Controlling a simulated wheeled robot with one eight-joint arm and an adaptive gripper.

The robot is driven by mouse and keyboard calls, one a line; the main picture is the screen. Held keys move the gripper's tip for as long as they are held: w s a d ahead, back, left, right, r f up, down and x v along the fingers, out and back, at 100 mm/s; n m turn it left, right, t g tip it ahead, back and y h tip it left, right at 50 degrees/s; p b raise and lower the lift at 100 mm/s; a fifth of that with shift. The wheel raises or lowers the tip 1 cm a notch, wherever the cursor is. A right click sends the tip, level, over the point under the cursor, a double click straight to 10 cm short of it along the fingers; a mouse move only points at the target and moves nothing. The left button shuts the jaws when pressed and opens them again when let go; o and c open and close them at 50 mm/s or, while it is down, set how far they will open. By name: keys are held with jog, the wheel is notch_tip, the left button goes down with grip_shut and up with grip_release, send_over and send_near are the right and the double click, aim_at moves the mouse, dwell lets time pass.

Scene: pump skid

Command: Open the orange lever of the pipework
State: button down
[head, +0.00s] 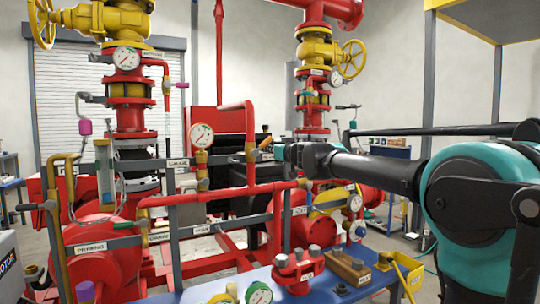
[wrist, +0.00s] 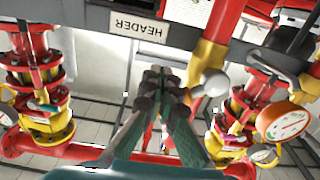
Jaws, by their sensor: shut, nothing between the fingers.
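The orange lever (head: 266,142) shows small in the head view, slanting up to the right from a brass valve body (head: 251,151) on the red pipe. My gripper (head: 281,152) is just right of it in that view; I cannot tell whether they touch. In the wrist view my gripper's fingers (wrist: 160,78) are together with nothing between them. A brass valve body (wrist: 208,58) on a red pipe stands right of the fingers there, with a pale grey rounded part (wrist: 210,83) beside them. I cannot make out the orange lever clearly in the wrist view.
A grey rail with a HEADER label (wrist: 139,25) crosses the wrist view above the fingers. An orange-rimmed gauge (wrist: 285,122) is at the right. In the head view, a white gauge (head: 201,135) stands left of the valve, and a blue bench (head: 290,291) with loose parts is in front.

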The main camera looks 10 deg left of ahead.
jog(key=shift+s+a+r, duration=0.1)
jog(key=shift+a+r, duration=0.05)
jog(key=shift+r, duration=0.45)
jog(key=shift+s+a+r, duration=0.25)
jog(key=shift+a+r, duration=0.15)
jog(key=shift+r, duration=0.25)
jog(key=shift+s+a+r, duration=0.5)
jog(key=shift+a+r, duration=0.15)
jog(key=shift+a, duration=0.05)
jog(key=shift+d, duration=0.1)
jog(key=shift+w+d, duration=0.1)
jog(key=shift+w, duration=0.05)
jog(key=shift+w+d, duration=0.25)
jog(key=shift+d, duration=0.1)
jog(key=v, duration=0.9)
